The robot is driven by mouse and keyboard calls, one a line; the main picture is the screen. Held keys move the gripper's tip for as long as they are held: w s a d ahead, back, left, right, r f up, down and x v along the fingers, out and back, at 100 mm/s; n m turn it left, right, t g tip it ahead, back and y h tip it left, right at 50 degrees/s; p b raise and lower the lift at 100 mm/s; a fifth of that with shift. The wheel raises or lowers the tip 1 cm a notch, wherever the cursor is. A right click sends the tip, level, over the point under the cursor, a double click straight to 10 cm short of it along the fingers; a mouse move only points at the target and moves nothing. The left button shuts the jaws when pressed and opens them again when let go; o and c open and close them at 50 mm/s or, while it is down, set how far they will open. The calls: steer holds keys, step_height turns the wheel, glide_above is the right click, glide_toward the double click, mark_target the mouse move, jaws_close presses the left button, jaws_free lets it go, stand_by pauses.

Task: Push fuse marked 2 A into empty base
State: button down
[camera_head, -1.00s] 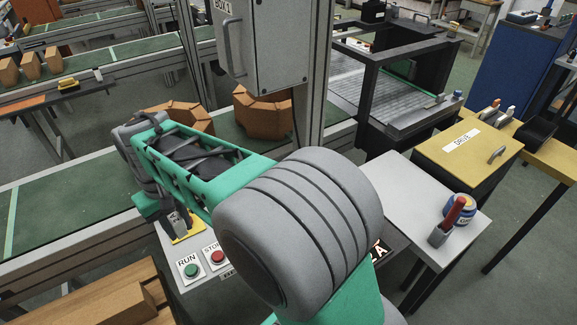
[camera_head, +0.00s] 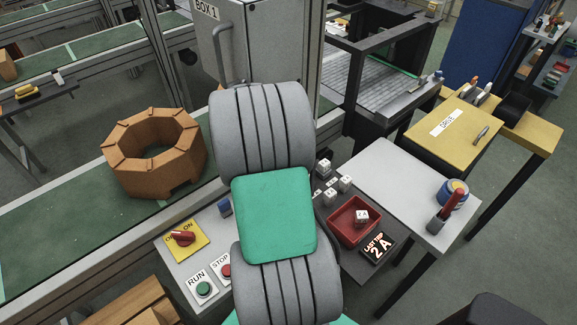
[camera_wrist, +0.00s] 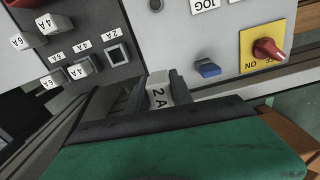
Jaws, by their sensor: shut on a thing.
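In the wrist view my gripper (camera_wrist: 160,80) is shut on a white fuse marked 2 A (camera_wrist: 158,93). The empty base (camera_wrist: 118,55) is a dark square socket on the grey panel, up and to the left of the held fuse and apart from it. A small label (camera_wrist: 113,33), apparently 2 A, sits just above that base. In the head view my arm hides my gripper, the held fuse and the empty base.
A blue knob (camera_wrist: 207,70) and red rotary switch (camera_wrist: 267,50) are at right.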

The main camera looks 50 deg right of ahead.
steer(key=s+d+f+p, duration=0.1)
steer(key=s+d+f, duration=0.1)
steer(key=s+d, duration=0.4)
steer(key=shift+s+d+n, duration=0.15)
steer(key=shift+d+n, duration=0.25)
steer(key=shift+d, duration=0.55)
steer(key=shift+f+b, duration=2)
steer(key=shift+f, duration=0.9)
steer(key=shift+f, duration=0.15)
steer(key=shift+f+b, duration=0.2)
steer(key=shift+b, duration=0.1)
steer(key=shift+f+b, duration=0.45)
steer(key=shift+f, duration=0.2)
steer(key=shift+r, duration=0.2)
